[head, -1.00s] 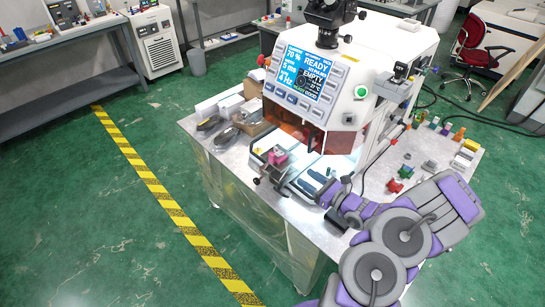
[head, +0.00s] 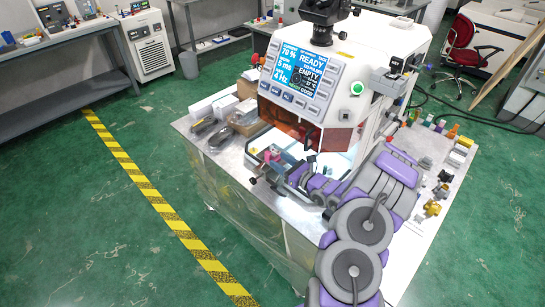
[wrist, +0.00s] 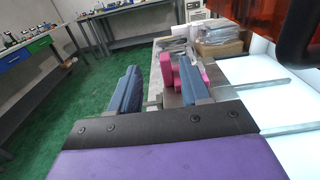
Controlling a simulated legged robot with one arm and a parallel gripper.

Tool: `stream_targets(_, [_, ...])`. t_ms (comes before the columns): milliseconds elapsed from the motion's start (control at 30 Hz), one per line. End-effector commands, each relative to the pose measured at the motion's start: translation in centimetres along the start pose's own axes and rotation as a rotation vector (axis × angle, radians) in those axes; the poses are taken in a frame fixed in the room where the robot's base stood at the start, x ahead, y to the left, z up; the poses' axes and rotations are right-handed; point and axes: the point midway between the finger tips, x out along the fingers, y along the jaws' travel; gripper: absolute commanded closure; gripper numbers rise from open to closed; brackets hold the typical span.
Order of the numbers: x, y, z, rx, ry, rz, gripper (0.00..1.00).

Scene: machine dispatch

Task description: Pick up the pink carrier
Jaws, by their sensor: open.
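The pink carrier (wrist: 168,68) stands ahead of my gripper in the wrist view. Part of it shows between the two blue fingers, and part shows to the right of the right finger, which hides its middle. In the head view the carrier (head: 273,155) is a small pink patch at the front of the machine, largely covered by my gripper (head: 284,165). My gripper (wrist: 156,70) is open, with its fingers apart. I cannot tell whether the right finger touches the carrier.
The white machine (head: 345,75) rises just behind my gripper, its screen reading READY and EMPTY. Boxes (head: 225,105) and dark cable-like items sit on the metal table to the left. Small coloured parts (head: 435,208) lie on the right side. Green floor is free left of the table.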

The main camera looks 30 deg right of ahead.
Motion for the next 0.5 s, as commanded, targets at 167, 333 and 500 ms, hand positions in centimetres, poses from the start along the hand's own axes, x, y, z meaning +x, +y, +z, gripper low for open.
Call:
stream_targets(167, [1.8,-0.2,-0.8,0.001,0.002,0.004,0.53])
stream_targets(333, [4.0,-0.4,-1.0,0.002,0.003,0.004,0.53])
stream_targets(500, [5.1,-0.4,-0.9,0.002,0.002,0.001,0.53])
